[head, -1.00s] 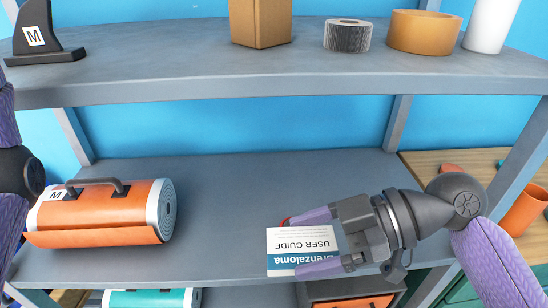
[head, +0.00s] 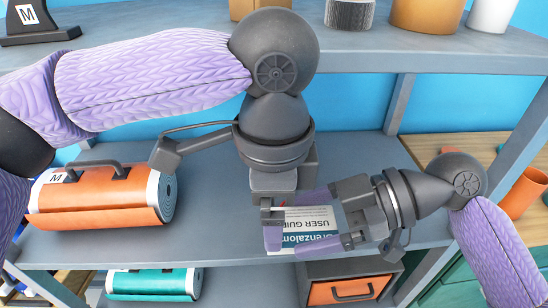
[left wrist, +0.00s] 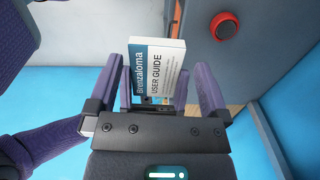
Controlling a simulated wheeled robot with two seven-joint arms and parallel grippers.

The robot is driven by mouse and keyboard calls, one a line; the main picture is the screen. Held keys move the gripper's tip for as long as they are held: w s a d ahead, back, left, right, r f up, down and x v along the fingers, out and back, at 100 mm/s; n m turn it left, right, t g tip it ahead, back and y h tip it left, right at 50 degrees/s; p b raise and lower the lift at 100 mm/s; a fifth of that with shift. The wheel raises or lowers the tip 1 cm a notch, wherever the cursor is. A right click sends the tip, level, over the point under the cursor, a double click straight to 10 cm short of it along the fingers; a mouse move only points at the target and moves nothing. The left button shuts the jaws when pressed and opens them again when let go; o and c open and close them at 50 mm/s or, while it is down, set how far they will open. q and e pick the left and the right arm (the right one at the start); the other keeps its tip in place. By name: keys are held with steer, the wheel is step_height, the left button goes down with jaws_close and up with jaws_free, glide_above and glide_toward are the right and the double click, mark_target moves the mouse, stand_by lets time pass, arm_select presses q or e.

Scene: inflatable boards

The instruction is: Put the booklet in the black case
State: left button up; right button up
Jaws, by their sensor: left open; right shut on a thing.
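The booklet (head: 312,240) is white with a blue band and reads "USER GUIDE". My right gripper (head: 314,221) is shut on it and holds it at the front of the middle shelf. My left gripper (head: 287,226) reaches down at the booklet's left end, open. In the left wrist view the booklet (left wrist: 153,68) stands between my open left fingers (left wrist: 155,82), apparently not clamped by them. A dark case-like box (head: 385,272) with an orange front and handle sits below the shelf, partly cut off. I cannot tell whether it is the black case.
An orange rolled board (head: 110,205) marked M lies at the left of the middle shelf (head: 215,245). A teal roll (head: 150,284) lies lower. The upper shelf (head: 385,50) holds tape rolls and a dark fin (head: 35,22). A red round knob (left wrist: 223,26) shows in the left wrist view.

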arm_select(q)
steer(key=shift+f, duration=1.6)
